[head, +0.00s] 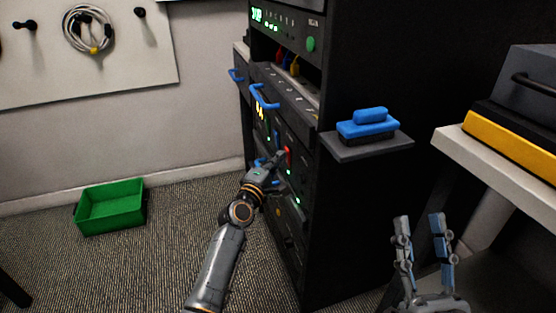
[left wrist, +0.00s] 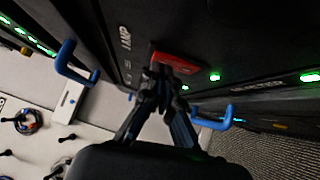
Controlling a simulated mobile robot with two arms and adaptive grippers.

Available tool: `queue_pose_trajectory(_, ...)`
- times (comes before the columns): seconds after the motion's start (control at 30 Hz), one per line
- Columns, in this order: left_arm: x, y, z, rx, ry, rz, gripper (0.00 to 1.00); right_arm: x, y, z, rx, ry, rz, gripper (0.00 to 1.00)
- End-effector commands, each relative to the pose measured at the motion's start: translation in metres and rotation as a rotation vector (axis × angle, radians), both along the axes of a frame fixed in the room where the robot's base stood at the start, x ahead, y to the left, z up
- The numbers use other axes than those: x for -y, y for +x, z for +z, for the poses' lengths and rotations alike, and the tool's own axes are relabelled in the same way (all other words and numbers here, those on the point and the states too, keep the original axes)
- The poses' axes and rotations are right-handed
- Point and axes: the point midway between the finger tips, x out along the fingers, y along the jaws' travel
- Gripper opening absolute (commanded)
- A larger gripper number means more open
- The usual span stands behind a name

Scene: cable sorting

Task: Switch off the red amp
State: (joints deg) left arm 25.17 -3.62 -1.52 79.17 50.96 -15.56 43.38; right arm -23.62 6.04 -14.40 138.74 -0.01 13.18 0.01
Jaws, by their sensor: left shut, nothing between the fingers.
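The amp's red switch (head: 287,155) is on the front of the black rack, low on the right side of its face. It also shows in the left wrist view as a red block (left wrist: 175,62) beside the white lettering "AMP". My left gripper (head: 279,156) is shut and empty, with its fingertips at the red switch. In the left wrist view its closed fingertips (left wrist: 160,72) overlap the switch's lower edge; I cannot tell whether they press it. A green light (left wrist: 214,77) glows close to the switch. My right gripper (head: 421,222) is open and empty, pointing up at the lower right.
Blue handles (head: 264,97) stick out from the rack front. A shelf (head: 368,148) on the rack's side holds a blue object (head: 368,124). A green bin (head: 111,207) stands on the carpet at left. A white table (head: 500,165) is at right. The carpet between bin and rack is clear.

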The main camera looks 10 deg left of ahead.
Motion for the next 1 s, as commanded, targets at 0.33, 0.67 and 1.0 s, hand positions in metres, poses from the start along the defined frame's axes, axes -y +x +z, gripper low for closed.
queue_pose_trajectory(0.33,0.002,0.001,0.003,-0.011,0.017,0.000,0.00,-0.001,0.017,-0.024,-0.173,-0.049,-0.009,0.40)
queue_pose_trajectory(0.67,0.005,0.003,0.003,-0.029,0.049,0.000,0.00,0.003,0.034,-0.083,-0.498,-0.139,-0.028,0.40)
queue_pose_trajectory(1.0,0.005,0.003,0.003,-0.029,0.048,0.000,0.00,0.003,0.034,-0.085,-0.512,-0.142,-0.029,0.40)
